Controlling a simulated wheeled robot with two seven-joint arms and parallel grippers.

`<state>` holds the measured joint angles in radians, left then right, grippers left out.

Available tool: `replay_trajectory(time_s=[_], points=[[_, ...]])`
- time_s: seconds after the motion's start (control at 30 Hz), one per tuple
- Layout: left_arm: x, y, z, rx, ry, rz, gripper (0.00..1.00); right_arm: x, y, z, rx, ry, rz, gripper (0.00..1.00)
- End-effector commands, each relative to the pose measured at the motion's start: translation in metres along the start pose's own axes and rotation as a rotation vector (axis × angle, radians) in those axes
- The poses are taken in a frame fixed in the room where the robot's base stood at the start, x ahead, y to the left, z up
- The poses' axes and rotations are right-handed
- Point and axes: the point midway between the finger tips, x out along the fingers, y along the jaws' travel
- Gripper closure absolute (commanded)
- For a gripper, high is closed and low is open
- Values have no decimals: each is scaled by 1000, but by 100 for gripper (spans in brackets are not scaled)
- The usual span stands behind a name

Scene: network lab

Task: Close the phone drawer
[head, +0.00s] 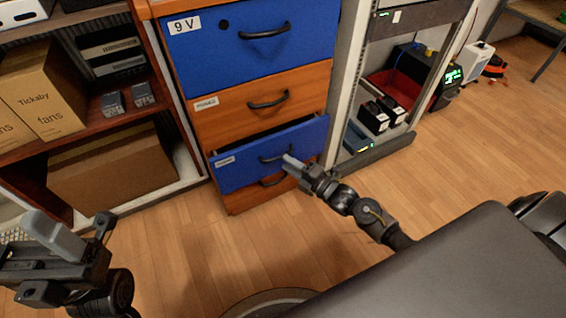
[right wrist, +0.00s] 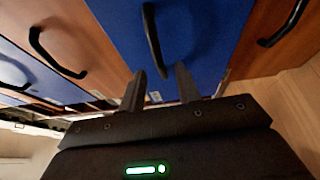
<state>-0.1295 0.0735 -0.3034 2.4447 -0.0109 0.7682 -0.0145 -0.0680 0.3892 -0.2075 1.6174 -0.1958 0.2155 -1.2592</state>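A lower blue drawer (head: 242,165) of the cabinet sticks out a little, with a dark gap along its top edge. Its small white label is too small to read. In the right wrist view the blue front (right wrist: 205,35) has a dark bar handle (right wrist: 151,40) beyond my fingers. My right gripper (head: 290,164) is in front of this drawer, close to its handle; I cannot tell whether it touches. In the right wrist view its two fingers (right wrist: 161,82) are apart with nothing between them. My left gripper (head: 75,238) is at the lower left, away from the cabinet; its finger gap is unclear.
The blue 9 V drawer (head: 255,40) and a wooden drawer (head: 262,103) above look shut. Shelves with a cardboard box (head: 45,92) stand left. A metal rack (head: 352,75) with devices stands right. The wooden floor (head: 190,245) in front is clear.

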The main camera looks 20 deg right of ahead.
Motion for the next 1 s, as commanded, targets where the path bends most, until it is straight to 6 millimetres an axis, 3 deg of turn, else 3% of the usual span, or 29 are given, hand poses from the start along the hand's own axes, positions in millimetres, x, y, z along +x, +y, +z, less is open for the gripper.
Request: replay_trajectory(time_s=[0.23, 0.57, 0.83, 1.0], points=[[4, 1, 2, 3, 30, 13, 28, 28, -1, 0, 0, 0, 1, 67], [6, 1, 2, 3, 37, 14, 28, 32, 0, 0, 0, 0, 0, 67], [6, 1, 2, 3, 34, 13, 28, 32, 0, 0, 0, 0, 0, 99], [5, 1, 2, 3, 33, 12, 28, 32, 0, 0, 0, 0, 0, 100]])
